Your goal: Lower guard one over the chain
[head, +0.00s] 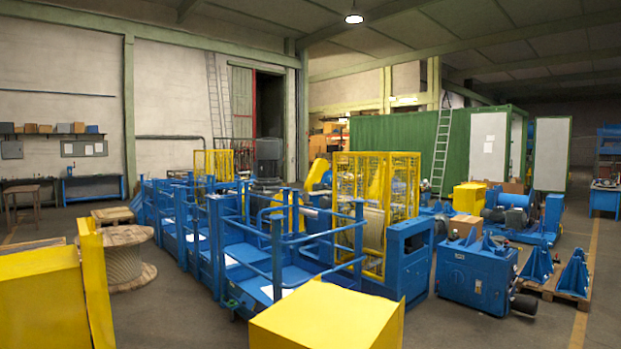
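No gripper of mine shows in the head view. A plain yellow box-shaped cover (325,318) stands at the bottom centre, cut off by the lower edge. Another yellow box-shaped piece (40,300) with an upright yellow plate (96,285) stands at the bottom left. A yellow mesh cage (404,190) stands on the blue machine, and a smaller yellow mesh panel (213,162) is farther back. I cannot tell which of these yellow pieces is guard one. I cannot make out a chain.
A blue railed platform (262,275) fills the middle. A cable drum (124,262) stands on the left. A blue machine housing (475,278) and a pallet with blue brackets (570,288) are on the right. A green container (395,150) is behind. Some floor is open at the left.

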